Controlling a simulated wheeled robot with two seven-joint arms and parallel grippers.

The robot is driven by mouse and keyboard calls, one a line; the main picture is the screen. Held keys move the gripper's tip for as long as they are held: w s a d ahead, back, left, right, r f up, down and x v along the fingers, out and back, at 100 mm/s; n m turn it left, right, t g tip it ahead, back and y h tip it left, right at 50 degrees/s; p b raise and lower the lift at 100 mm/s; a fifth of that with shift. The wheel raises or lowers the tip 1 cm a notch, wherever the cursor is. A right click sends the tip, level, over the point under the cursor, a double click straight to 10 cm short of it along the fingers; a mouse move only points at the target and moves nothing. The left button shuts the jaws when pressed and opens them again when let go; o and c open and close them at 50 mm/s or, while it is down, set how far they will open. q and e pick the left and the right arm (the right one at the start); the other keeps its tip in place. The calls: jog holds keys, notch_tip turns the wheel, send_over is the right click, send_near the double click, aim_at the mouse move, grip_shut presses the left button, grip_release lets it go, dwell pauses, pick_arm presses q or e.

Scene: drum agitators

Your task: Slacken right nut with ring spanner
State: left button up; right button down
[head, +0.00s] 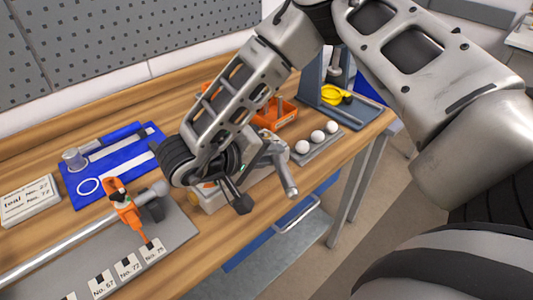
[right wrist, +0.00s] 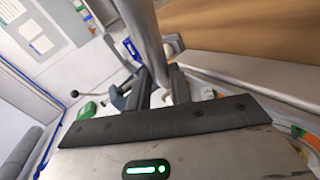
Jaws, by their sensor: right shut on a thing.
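My right gripper (head: 241,196) reaches in from the upper right and hangs over the front part of the bench. It is shut on a grey metal bar (right wrist: 147,40), which rises between its dark fingers in the right wrist view. I take the bar for the spanner, but its ring end cannot be made out. A steel shaft (head: 75,239) lies along a grey plate at the left, with an orange clamp-like part (head: 124,208) near its right end, left of my gripper. I cannot pick out the right nut. My left gripper is not in view.
A blue mat (head: 70,185) with tools lies at the back left, beside a white labelled box (head: 29,201). White balls (head: 317,136) sit on a grey strip. An orange tray (head: 288,117) and a grey stand (head: 311,73) are at the back right. The bench's front edge is close.

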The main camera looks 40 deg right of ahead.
jog(key=shift+w+a+r+m, duration=0.1)
jog(key=shift+w+a+m, duration=0.1)
jog(key=shift+m, duration=0.1)
jog(key=shift+r+g, duration=0.3)
jog(key=shift+r, duration=0.9)
dwell(1.8)
jog(key=shift+r, duration=1.45)
